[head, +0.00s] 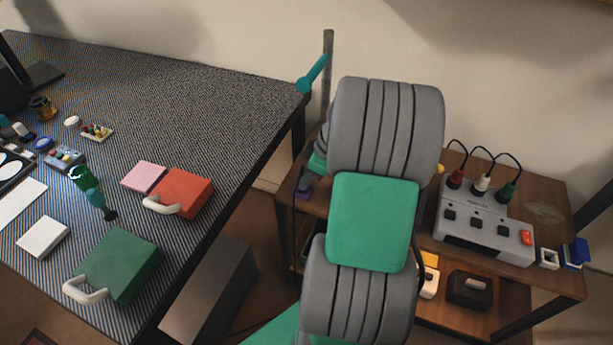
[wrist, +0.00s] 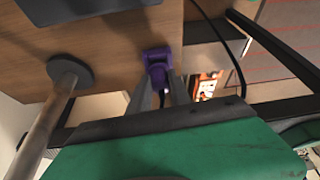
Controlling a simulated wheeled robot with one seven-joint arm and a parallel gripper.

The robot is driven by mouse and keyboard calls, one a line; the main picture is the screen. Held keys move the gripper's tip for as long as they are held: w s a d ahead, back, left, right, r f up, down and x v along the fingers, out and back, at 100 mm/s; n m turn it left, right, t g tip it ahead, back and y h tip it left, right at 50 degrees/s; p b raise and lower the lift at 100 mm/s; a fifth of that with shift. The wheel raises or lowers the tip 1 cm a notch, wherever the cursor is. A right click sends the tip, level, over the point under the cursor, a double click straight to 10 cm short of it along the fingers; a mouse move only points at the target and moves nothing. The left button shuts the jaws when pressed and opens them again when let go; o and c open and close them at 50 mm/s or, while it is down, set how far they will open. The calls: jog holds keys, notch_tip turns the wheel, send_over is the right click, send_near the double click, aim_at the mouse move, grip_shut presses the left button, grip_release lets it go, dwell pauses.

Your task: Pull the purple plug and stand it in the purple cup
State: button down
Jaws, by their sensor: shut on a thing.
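The purple plug (wrist: 157,62) shows in the wrist view between the tips of my gripper (wrist: 160,84). My gripper is shut on it. In the head view a small purple piece, which looks like the plug (head: 303,191), shows at the left end of the wooden shelf unit, just below my partly hidden gripper (head: 309,179). I cannot tell whether the plug touches the wood. I do not see the purple cup in either view; my arm hides much of the shelf top.
A grey power box (head: 485,222) with red, white and green plugs stands on the shelf unit's right side. Small white (head: 549,259) and blue (head: 577,253) containers stand beside it. A grey pole (head: 327,85) rises near my gripper. A patterned table (head: 215,110) fills the left.

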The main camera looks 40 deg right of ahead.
jog(key=shift+f, duration=0.4)
dwell(0.3)
jog(key=c, duration=1.1)
grip_release()
jog(key=shift+r, duration=0.1)
jog(key=v, duration=0.8)
jog(key=w+a+r+m+h+p, duration=0.1)
jog(key=a+r+m+p, duration=0.1)
jog(key=a+r+p, duration=0.75)
jog(key=s+a+r+m+p, duration=0.1)
jog(key=s+a+r+p, duration=0.1)
jog(key=a, duration=0.3)
jog(key=s+a+r+m+h+p, duration=0.1)
jog(key=s+a+r+m, duration=0.1)
jog(key=a+r, duration=0.2)
jog(key=s+a+r+m+p, duration=0.2)
jog(key=s+a+r, duration=0.1)
jog(key=a, duration=0.2)
jog(key=shift+s+a+h+p, duration=0.1)
jog(key=shift+a+h+p, duration=0.2)
